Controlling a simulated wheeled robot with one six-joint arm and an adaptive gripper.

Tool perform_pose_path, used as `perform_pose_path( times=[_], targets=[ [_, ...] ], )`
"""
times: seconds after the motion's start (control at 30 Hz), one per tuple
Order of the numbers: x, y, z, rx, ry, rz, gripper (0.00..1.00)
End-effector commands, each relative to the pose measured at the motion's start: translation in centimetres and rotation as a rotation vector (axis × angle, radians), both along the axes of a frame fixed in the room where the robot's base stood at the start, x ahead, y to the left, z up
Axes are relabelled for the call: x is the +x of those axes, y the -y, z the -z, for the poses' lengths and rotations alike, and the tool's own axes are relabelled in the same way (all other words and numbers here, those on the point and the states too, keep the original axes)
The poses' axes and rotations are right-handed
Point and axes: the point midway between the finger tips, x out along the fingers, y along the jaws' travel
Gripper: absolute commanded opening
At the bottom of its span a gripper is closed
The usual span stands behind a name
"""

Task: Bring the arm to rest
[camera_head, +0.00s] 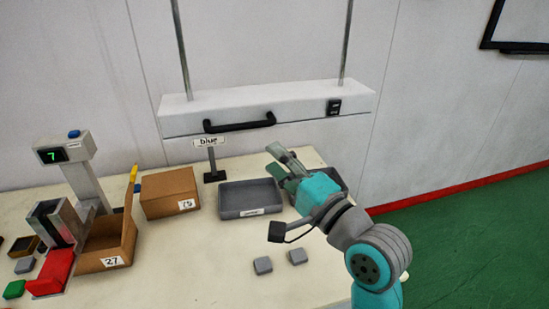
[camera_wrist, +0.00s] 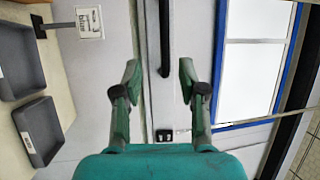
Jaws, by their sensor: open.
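My arm is raised over the right part of the table (camera_head: 200,290), with its teal wrist in front of the right grey tray. My gripper (camera_head: 278,160) is open and empty, up in the air near the trays. In the wrist view my gripper (camera_wrist: 158,75) shows two green fingers spread apart with nothing between them. Beyond them are the pale wall and a dark handle bar (camera_wrist: 165,40).
A grey tray (camera_head: 250,211) stands below a "blue" sign (camera_head: 209,143). Left are boxes marked 75 (camera_head: 165,190) and 27 (camera_head: 105,262), and a device reading 7 (camera_head: 65,150). Two grey blocks (camera_head: 263,265) lie in front. A hood with a handle (camera_head: 240,125) hangs behind.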

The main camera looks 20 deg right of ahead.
Motion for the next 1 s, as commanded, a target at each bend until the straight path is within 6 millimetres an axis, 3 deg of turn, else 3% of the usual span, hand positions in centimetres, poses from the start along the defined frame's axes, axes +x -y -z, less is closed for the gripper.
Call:
perform_pose_path(
  times=[0.17, 0.47, 0.77, 1.0],
  targets=[
    [-0.2, 0.3, 2.0, -0.021, -0.008, 0.025, 0.41],
    [-3.0, 1.8, 11.3, -0.174, -0.031, 0.157, 0.41],
    [-8.4, 3.3, 20.0, -0.399, -0.061, 0.275, 0.41],
    [-14.2, 4.3, 25.6, -0.612, -0.087, 0.336, 0.41]
  ],
)
